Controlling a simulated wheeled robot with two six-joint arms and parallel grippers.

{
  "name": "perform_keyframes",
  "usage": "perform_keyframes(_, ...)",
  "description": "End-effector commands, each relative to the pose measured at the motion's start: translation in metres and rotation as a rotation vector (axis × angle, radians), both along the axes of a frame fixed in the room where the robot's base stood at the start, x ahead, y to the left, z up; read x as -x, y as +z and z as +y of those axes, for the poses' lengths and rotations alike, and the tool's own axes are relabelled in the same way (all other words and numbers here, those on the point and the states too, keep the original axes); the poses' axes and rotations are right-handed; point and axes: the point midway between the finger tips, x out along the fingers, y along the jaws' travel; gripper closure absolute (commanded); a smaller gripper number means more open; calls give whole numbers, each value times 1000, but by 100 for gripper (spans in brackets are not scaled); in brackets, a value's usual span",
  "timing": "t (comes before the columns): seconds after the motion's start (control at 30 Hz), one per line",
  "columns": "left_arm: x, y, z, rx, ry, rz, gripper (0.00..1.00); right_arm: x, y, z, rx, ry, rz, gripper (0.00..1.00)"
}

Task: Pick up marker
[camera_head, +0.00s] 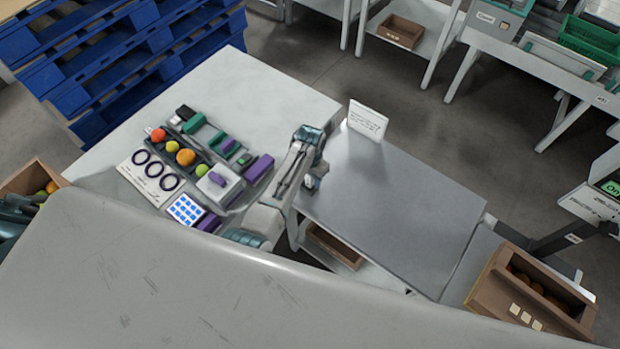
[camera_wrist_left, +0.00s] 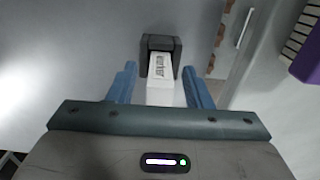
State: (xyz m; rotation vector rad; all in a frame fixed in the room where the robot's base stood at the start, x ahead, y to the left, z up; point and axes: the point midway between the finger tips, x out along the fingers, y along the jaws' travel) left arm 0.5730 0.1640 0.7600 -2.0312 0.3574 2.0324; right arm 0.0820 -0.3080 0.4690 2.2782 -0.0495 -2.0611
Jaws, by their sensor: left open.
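In the head view my left gripper (camera_head: 314,176) hangs over the left edge of the grey table, and a small pale and dark piece there (camera_head: 309,183) appears to be the marker, partly hidden. My right gripper is out of view.
The grey tabletop (camera_head: 400,205) is mostly bare, with a white sign card (camera_head: 367,121) at its back edge. The pale table (camera_head: 250,95) at left holds fruit, black rings and purple blocks. A brown box (camera_head: 489,283) stands at the right.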

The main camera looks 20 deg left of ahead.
Motion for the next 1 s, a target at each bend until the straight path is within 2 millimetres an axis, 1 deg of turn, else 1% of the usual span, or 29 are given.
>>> perform_keyframes(0.1,0,-3,0,0,0,1,55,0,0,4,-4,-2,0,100)
perform_keyframes(0.27,0,-3,0,0,1,0,55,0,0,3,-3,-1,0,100)
perform_keyframes(0.4,0,-3,0,0,0,0,82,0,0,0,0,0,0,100)
perform_keyframes(0.5,0,-3,0,1,0,0,100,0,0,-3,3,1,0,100)
perform_keyframes(0.83,0,-2,0,1,1,0,100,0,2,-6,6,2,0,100)
perform_keyframes(1.0,-1,3,0,0,1,0,100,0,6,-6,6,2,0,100)
